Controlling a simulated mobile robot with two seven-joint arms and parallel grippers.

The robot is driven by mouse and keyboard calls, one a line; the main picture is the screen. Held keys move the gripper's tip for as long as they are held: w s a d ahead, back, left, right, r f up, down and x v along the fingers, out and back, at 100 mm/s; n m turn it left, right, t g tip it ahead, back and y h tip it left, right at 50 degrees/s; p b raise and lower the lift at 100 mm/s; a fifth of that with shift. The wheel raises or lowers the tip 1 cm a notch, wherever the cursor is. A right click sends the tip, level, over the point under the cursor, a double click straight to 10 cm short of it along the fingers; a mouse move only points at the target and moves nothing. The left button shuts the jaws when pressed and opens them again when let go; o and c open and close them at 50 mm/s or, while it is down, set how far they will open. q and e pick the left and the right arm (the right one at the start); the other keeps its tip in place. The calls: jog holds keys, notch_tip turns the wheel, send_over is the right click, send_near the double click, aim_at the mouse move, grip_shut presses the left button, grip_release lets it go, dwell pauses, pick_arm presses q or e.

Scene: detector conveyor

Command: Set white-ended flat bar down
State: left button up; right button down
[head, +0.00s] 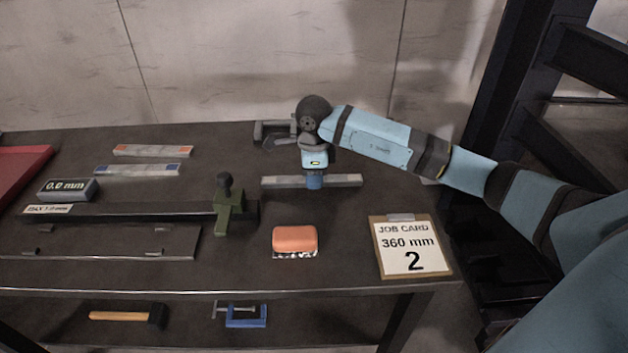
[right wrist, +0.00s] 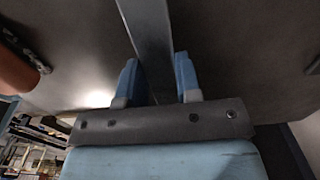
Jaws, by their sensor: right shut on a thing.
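The white-ended flat bar (head: 342,181) is a grey bar lying left to right in the head view, low over the dark bench. My right gripper (head: 314,184) points down and is shut on the bar near its middle. In the right wrist view the bar (right wrist: 147,40) runs between the two blue fingers (right wrist: 158,80). I cannot tell whether the bar touches the bench top. The fingers hide its middle. My left gripper is not in view.
An orange-ended bar (head: 153,151) and a blue-ended bar (head: 137,170) lie at the back left. A long gauge with a green slider (head: 230,213), a 0.0 mm display (head: 68,188), an orange block (head: 294,238) and a job card (head: 411,247) are nearby. A dark clamp-like tool (head: 272,131) lies behind.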

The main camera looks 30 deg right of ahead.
jog(key=shift+f, duration=0.6)
jog(key=shift+f, duration=0.1)
jog(key=c, duration=1.2)
grip_release()
jog(key=shift+f, duration=0.15)
jog(key=o, duration=0.4)
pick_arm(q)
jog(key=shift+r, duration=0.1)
pick_arm(e)
jog(key=shift+r, duration=0.25)
pick_arm(q)
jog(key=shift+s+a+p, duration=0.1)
jog(key=shift+p, duration=0.55)
pick_arm(e)
notch_tip(320, 180, up, 12)
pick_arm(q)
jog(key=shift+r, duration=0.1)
